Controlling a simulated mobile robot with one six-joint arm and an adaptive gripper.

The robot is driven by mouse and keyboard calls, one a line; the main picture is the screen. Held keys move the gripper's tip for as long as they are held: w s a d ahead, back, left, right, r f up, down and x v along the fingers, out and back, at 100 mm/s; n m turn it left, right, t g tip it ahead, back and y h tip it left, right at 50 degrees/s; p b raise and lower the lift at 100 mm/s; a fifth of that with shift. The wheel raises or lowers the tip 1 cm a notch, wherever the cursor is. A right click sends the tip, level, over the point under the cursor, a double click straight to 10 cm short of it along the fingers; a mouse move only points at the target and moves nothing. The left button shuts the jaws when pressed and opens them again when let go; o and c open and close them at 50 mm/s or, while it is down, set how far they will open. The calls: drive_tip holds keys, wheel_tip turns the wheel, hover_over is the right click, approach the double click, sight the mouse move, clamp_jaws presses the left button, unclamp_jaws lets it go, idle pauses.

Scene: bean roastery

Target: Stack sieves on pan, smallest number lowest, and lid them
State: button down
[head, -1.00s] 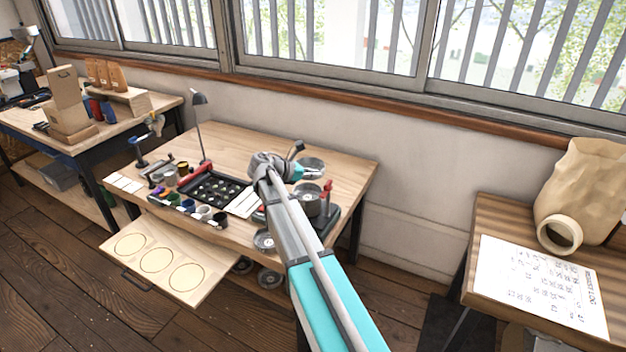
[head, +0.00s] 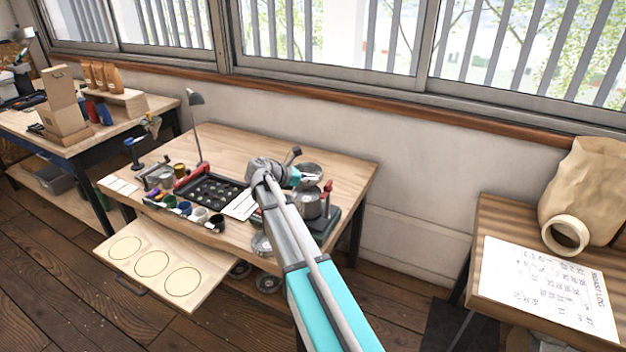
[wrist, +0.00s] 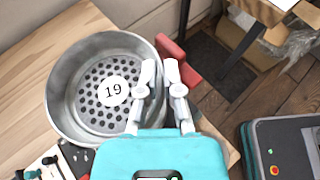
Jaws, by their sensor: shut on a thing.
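My gripper (wrist: 160,92) is shut on the rim of a round metal sieve (wrist: 72,110). The sieve has a perforated floor and a white disc reading 19. I cannot tell whether the two touch, nor read any number on the cylinder. Another round metal piece (head: 261,245) is at the bench's front edge, partly behind my arm. Two more round pieces (head: 240,269) (head: 268,283) lie lower down. I cannot make out which is the lid.
A dark tray (head: 212,190), white cards (head: 242,205) and several small cups are on the bench to the left. A pulled-out wooden board (head: 165,240) with three circles juts from the front. The bench's back right is clear.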

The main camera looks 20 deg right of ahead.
drive_tip(key=shift+f+b, duration=2.65)
drive_tip(key=shift+f, duration=0.1)
drive_tip(key=shift+f+b, duration=0.55)
drive_tip(key=shift+f, duration=0.05)
drive_tip(key=c, duration=1.1)
unclamp_jaws()
drive_tip(key=shift+a+r, duration=0.1)
drive_tip(key=shift+r, duration=0.05)
drive_tip(key=shift+p+v, duration=2.15)
drive_tip(key=shift+v, duration=3.2)
